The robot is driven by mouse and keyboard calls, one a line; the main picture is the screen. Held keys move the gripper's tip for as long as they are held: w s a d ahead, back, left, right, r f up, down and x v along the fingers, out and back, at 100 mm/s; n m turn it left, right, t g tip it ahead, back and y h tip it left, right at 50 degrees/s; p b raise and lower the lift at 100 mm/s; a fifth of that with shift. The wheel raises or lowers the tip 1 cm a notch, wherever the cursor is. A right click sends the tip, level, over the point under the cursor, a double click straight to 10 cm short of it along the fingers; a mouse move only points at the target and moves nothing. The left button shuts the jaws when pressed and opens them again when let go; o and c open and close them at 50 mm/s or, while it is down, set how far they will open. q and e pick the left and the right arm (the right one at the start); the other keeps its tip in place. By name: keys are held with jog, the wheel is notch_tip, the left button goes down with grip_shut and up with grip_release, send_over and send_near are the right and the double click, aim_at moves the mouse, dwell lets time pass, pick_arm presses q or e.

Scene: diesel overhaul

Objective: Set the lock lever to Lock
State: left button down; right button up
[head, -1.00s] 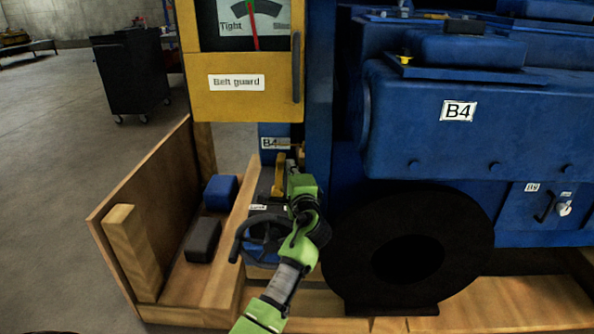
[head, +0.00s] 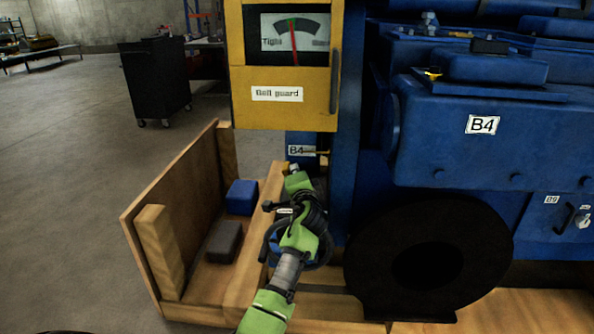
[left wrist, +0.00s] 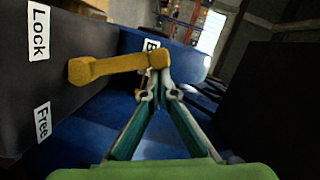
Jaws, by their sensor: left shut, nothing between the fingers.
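The yellow lock lever (left wrist: 118,64) shows in the left wrist view. Its thick end lies over the dark panel (left wrist: 60,90), between the white Lock label (left wrist: 39,32) and the Free label (left wrist: 43,121), a little nearer Lock. Its other end reaches right to just beyond my left gripper (left wrist: 160,80). The fingers are shut with nothing between them; I cannot tell whether their tips touch the lever. In the head view my left gripper (head: 293,180) is beside the blue column under the belt guard, and my arm hides the lever. My right gripper is out of view.
The yellow belt guard (head: 285,105) with a gauge (head: 294,35) hangs above. A wooden crate (head: 150,185) holds a blue block (head: 241,197) and a dark block (head: 224,242).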

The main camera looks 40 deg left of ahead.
pick_arm(q)
jog(key=shift+s+a, duration=0.1)
jog(key=shift+a, duration=0.05)
jog(key=shift+s+f, duration=0.1)
jog(key=v, duration=1.2)
dwell(0.4)
